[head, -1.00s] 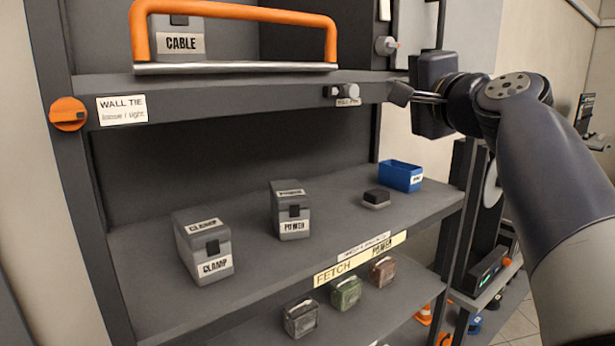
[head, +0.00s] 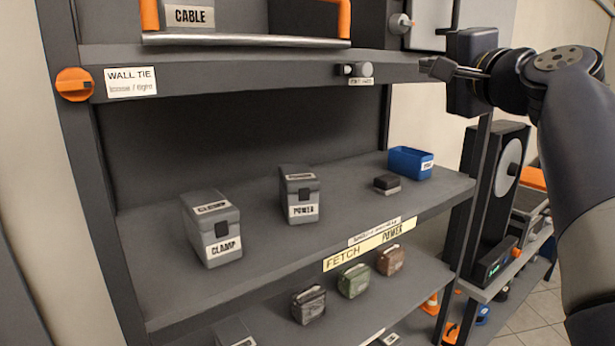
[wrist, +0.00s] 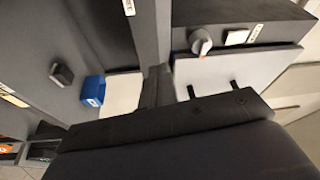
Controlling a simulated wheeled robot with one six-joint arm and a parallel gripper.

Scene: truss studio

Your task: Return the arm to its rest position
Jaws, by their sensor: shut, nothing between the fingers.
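My gripper (head: 440,68) is in the upper right of the head view, in front of the right end of the upper shelf edge. Its fingers are shut with nothing between them. It is to the right of a small grey knob (head: 366,69) on that edge, apart from it in the picture. My arm bends down from it along the right side. In the wrist view, my gripper's dark fingers (wrist: 159,85) show near the middle, above the dark gripper body that fills the bottom.
The middle shelf (head: 255,262) holds a CLAMP case (head: 223,250), a POWER case (head: 303,212), a small dark block (head: 387,184) and a blue bin (head: 407,162). Several small cases stand below. An orange wall-tie knob (head: 74,85) is on the left post. A dark speaker-like unit (head: 480,190) stands right.

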